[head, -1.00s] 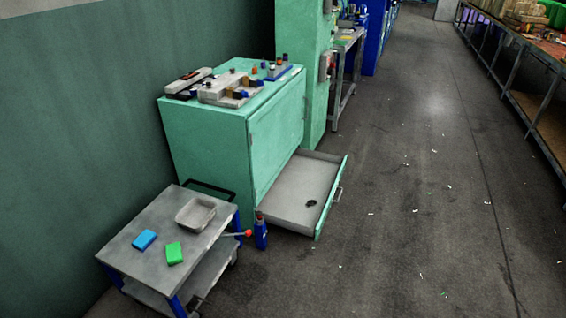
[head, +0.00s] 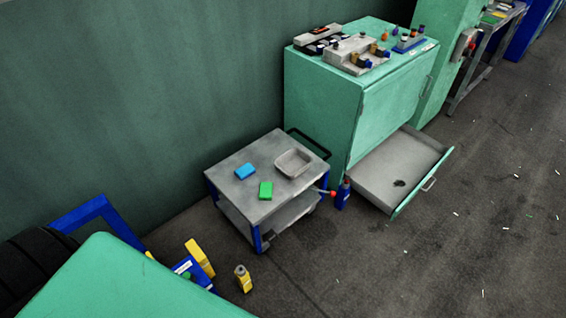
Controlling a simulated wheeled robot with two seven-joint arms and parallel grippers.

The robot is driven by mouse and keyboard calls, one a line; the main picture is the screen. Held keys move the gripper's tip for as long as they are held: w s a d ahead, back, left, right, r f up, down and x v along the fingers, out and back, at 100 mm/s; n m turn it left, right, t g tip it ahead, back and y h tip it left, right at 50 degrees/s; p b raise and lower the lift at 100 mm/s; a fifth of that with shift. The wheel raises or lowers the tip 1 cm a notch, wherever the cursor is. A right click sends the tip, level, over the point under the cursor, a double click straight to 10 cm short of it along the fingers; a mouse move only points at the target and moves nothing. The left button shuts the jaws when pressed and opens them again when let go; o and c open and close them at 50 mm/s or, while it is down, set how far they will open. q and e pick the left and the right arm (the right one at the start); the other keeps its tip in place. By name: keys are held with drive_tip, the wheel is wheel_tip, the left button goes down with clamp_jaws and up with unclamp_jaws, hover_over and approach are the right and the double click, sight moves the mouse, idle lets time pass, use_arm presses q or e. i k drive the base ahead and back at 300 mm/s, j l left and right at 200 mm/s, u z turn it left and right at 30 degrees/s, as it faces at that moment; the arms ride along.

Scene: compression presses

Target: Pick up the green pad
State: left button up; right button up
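The green pad (head: 265,190) lies flat on the grey top of a small cart (head: 228,180), near its front edge. A blue pad (head: 245,171) lies just behind it to the left, apart from it. A shallow grey tray (head: 293,163) sits on the same top to the right. Neither of my grippers shows in the head view.
A green cabinet (head: 325,106) stands behind the cart, with an open drawer (head: 395,168) low at its right. A blue bottle (head: 343,194) stands beside the cart. Yellow containers (head: 200,257) and a green surface (head: 120,285) are at lower left.

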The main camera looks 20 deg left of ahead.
sight(265, 193)
drive_tip(key=i+l+u, duration=0.15)
drive_tip(key=u, duration=0.3)
drive_tip(key=i+l+u, duration=0.2)
drive_tip(key=u, duration=0.2)
